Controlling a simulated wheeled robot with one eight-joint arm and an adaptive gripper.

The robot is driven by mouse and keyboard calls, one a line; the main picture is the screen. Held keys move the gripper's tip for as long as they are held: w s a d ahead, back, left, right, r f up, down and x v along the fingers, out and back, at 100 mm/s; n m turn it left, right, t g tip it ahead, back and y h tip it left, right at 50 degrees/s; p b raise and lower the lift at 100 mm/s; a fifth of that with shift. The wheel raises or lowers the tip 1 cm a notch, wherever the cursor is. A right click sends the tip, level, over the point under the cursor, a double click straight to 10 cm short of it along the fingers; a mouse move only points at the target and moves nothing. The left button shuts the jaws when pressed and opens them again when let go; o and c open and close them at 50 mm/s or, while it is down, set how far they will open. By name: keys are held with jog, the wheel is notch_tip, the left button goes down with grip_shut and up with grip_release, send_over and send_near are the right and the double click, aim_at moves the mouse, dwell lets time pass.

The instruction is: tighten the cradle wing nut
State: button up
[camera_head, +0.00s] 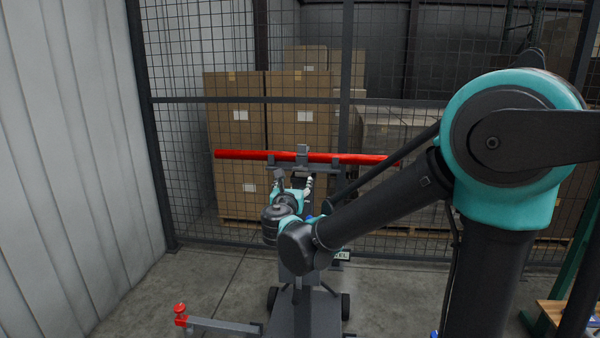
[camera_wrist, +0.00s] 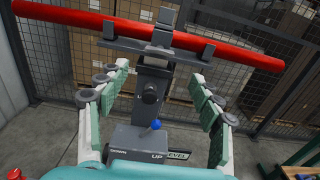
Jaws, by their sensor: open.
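A grey stand holds a long red pipe across a dark cradle bracket (camera_wrist: 150,50). A dark round knob (camera_wrist: 149,93) sits on the front of the stand's post, below the bracket. It may be the cradle wing nut, but I cannot make out wings on it. My gripper (camera_wrist: 160,74) is open and empty, with one finger on each side of the post, apart from it. In the head view my gripper (camera_head: 294,184) is just below the cradle, and my arm hides most of the post.
The red pipe (camera_head: 240,154) spans wide above my gripper. A blue-ball lever (camera_wrist: 155,124) rises from a grey box marked DOWN, UP and LEVEL (camera_wrist: 178,155). A red-knobbed fixture (camera_head: 181,312) stands low at left. Mesh fencing and stacked cartons (camera_head: 235,110) are behind.

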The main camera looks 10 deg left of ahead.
aim_at(300, 170)
jog(key=w, duration=1)
jog(key=shift+w+d, duration=0.15)
jog(key=shift+w, duration=0.15)
jog(key=shift+c, duration=0.3)
jog(key=c, duration=1.1)
